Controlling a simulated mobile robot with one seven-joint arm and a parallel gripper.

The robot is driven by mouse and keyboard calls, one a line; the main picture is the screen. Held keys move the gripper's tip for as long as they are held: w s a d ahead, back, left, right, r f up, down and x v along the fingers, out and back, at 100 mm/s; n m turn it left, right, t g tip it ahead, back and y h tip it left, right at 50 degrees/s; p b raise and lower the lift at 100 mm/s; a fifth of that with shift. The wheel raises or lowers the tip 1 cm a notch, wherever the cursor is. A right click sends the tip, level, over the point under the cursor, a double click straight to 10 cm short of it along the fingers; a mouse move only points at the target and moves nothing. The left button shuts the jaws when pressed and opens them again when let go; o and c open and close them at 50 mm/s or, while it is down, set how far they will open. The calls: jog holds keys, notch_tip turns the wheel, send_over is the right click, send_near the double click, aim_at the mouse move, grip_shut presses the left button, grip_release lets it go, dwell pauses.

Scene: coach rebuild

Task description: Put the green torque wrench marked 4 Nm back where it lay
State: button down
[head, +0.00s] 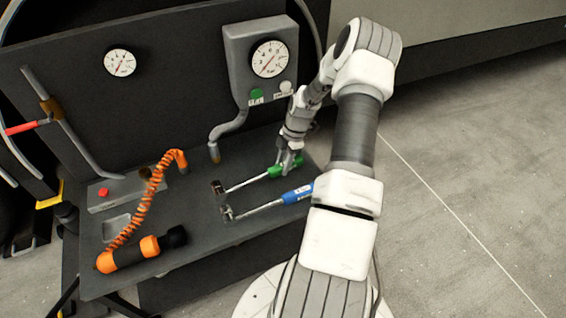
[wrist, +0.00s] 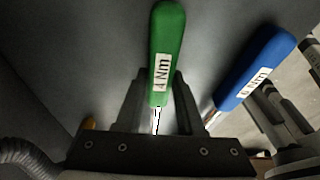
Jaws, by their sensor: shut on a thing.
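The green torque wrench (head: 277,172) shows its green handle and a thin shaft running left to a dark head in the head view. In the wrist view its handle (wrist: 166,50) bears a white label reading 4 Nm. My gripper (head: 290,161) is shut on this wrench, near the lower end of the handle in the wrist view (wrist: 157,100). I cannot tell whether the wrench touches the bench or is just above it.
The dark bench (head: 205,232) carries an orange tool (head: 128,255) with a coiled orange hose and a grey tray block (head: 118,190) on the left. A grey gauge box (head: 262,65) with a curved pipe (head: 228,127) stands behind my gripper.

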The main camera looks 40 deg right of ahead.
jog(key=shift+f, duration=0.3)
dwell(0.9)
jog(key=shift+c, duration=2.2)
grip_release()
jog(key=p+v, duration=0.4)
jog(key=v, duration=1.3)
jog(key=shift+r+p, duration=0.2)
jog(key=shift+p, duration=0.15)
jog(key=shift+r, duration=0.1)
